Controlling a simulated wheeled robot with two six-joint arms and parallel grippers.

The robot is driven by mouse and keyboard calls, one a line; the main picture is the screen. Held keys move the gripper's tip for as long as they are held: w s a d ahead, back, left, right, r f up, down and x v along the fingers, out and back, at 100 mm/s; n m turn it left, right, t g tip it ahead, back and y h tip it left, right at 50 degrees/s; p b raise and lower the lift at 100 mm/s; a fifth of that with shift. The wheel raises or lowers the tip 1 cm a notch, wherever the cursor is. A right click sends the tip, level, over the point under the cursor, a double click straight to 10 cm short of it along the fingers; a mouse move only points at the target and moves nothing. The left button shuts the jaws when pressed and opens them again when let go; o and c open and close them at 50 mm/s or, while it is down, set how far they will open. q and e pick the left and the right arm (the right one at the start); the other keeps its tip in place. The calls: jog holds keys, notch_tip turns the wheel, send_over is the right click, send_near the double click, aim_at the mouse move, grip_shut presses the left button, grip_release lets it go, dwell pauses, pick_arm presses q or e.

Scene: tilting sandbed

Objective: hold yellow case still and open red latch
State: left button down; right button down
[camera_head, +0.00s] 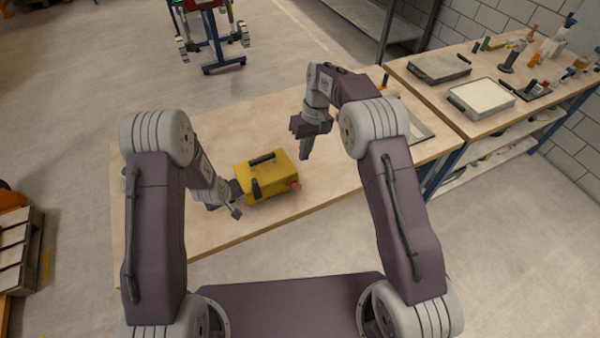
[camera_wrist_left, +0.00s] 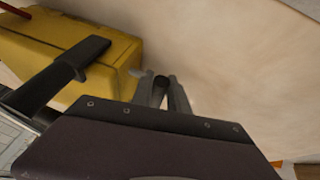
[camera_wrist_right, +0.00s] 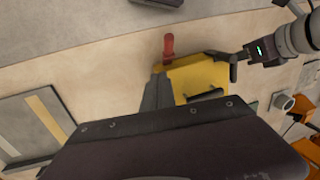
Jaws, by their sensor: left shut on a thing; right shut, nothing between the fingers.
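The yellow case (camera_head: 268,178) lies on the wooden bench, with one black handle (camera_head: 262,160) on top and another black handle (camera_head: 256,188) at its near left. The red latch (camera_head: 295,184) sticks out at its right end and shows as a red knob (camera_wrist_right: 168,44) in the right wrist view. My left gripper (camera_head: 237,206) is at the case's left side, shut on a dark round-ended piece that looks like a case handle; its fingers (camera_wrist_left: 165,92) partly hide the grip. My right gripper (camera_head: 305,155) is shut and empty above the bench, behind and apart from the latch.
The bench top (camera_head: 320,195) is clear around the case. A flat grey panel (camera_head: 412,122) lies at the bench's right. A second bench farther right holds a dark tray (camera_head: 440,66), a white-topped tray (camera_head: 483,97) and several small tools.

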aim_at(294, 184)
jog(key=s+a+f, duration=0.1)
jog(key=s+f, duration=0.2)
jog(key=f, duration=0.3)
jog(key=shift+s+a, duration=0.2)
jog(key=shift+a, duration=0.15)
jog(key=shift+s+d+f, duration=0.1)
jog(key=shift+s+f, duration=0.2)
jog(key=shift+s, duration=0.25)
jog(key=shift+s+d+f, duration=0.1)
jog(key=shift+s+f, duration=0.2)
jog(key=shift+s, duration=0.25)
